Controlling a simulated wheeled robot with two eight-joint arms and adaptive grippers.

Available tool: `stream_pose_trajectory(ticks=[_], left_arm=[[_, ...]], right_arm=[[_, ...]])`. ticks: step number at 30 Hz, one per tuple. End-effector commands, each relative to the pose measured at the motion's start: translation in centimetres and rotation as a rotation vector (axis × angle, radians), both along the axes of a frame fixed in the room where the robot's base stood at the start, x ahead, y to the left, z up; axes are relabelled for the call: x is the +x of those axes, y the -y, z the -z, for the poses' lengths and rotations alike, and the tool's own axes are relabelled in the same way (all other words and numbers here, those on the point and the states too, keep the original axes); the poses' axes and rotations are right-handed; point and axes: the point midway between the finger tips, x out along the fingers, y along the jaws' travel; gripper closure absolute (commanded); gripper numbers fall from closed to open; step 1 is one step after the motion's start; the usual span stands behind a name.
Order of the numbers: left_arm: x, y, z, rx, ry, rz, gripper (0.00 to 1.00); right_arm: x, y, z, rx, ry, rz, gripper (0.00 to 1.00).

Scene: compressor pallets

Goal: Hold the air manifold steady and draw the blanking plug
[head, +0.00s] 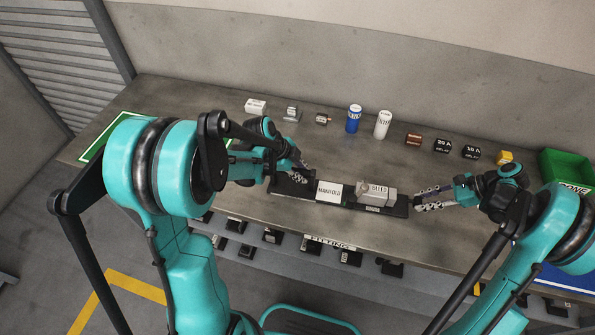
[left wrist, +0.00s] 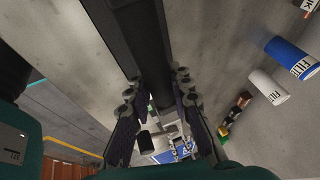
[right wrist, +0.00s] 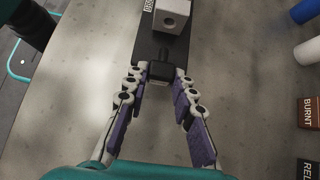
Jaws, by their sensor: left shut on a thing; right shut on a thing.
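The air manifold (head: 328,190) lies on the bench as a long dark bar with a white label plate and a grey block marked BLEED (head: 376,192). My left gripper (head: 304,174) is shut on the manifold at its left end. In the left wrist view the dark bar (left wrist: 143,40) runs between the fingers. The blanking plug (right wrist: 161,71) is a small black block at the manifold's right end. My right gripper (right wrist: 160,78) is shut on the plug, with a finger on each side. In the head view the right gripper (head: 417,201) largely hides the plug.
Small parts, a blue filter (head: 354,119) and a white filter (head: 383,124) stand along the back of the bench. A green bin (head: 567,166) stands at the right end. Several dark parts hang below the front edge. Bare bench (head: 300,212) lies before the manifold.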

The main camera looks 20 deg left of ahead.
Motion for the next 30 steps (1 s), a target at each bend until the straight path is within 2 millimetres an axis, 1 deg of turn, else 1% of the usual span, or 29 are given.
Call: stream_pose_trajectory(ticks=[8,9,10,11,19,22,26,30], left_arm=[[-0.1,-0.1,0.1,0.004,-0.002,0.0,1.0],[-0.1,-0.1,0.1,0.004,-0.002,0.0,0.69],[-0.1,-0.1,0.1,0.004,-0.002,0.0,0.61],[-0.1,-0.1,0.1,0.004,-0.002,0.0,0.55],[0.0,0.0,0.0,0.001,-0.001,0.0,0.55],[-0.1,-0.2,-0.4,0.001,0.0,-0.001,0.55],[-0.6,-0.9,-2.0,0.0,-0.001,-0.002,0.55],[-1.5,-2.1,-4.8,0.001,0.0,-0.004,0.55]], right_arm=[[0.0,0.0,0.0,0.0,0.0,0.0,1.0],[0.0,0.0,0.0,0.0,0.0,0.0,1.0],[0.0,0.0,0.0,0.0,0.0,0.0,1.0],[0.0,0.0,0.0,0.0,0.0,0.0,1.0],[0.0,0.0,0.0,0.0,0.001,0.001,1.0],[0.0,0.0,0.0,0.0,0.001,0.001,1.0],[0.0,0.0,0.0,0.0,0.001,0.001,1.0],[0.0,0.0,0.0,0.0,0.001,0.001,1.0]])
